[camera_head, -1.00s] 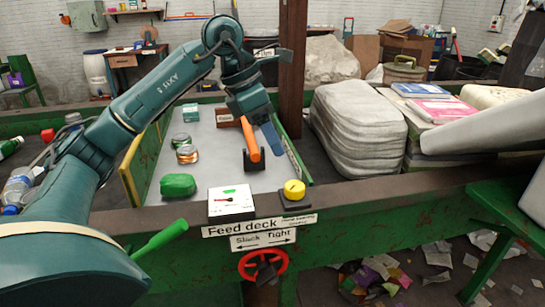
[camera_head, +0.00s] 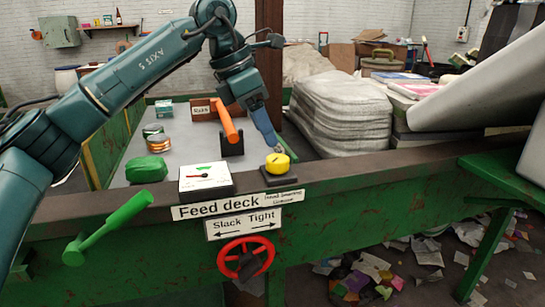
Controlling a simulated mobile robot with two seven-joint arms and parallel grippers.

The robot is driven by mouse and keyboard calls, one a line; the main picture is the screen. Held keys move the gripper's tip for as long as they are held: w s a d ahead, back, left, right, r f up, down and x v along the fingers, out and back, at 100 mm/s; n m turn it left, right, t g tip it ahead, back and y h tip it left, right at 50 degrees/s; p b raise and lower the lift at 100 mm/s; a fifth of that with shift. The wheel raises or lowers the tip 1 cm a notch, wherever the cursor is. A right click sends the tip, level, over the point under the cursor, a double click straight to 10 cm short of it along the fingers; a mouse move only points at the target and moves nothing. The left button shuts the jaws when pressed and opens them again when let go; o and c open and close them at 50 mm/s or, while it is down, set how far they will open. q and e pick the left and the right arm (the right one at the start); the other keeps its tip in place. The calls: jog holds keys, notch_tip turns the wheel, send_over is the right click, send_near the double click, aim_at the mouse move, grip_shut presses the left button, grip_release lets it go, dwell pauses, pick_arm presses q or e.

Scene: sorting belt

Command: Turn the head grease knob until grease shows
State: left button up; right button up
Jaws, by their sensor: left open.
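A yellow round knob (camera_head: 277,163) sits on a dark square base on the rail of the green frame. It is taken as the grease knob; the small print on the sign below it is too small to read surely. My left gripper (camera_head: 277,143) is open, pointing down just behind and above the knob; whether it touches the knob cannot be told. A white gauge box (camera_head: 206,179) with a green mark and a red needle stands left of the knob. No grease can be made out. My right gripper is not in view.
A red handwheel (camera_head: 246,258) hangs below the Slack/Tight sign (camera_head: 243,224). A green lever (camera_head: 112,226) sticks out at left. An orange handle (camera_head: 228,122), cans (camera_head: 157,142) and a green lump (camera_head: 146,169) are on the grey deck. Wrapped bales (camera_head: 340,115) stand at right.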

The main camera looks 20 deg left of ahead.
aim_at(277, 158)
pick_arm(q)
jog(key=x, duration=0.6)
jog(key=shift+w+d+f+b, duration=0.1)
jog(key=shift+f+b, duration=0.15)
jog(key=shift+b, duration=0.1)
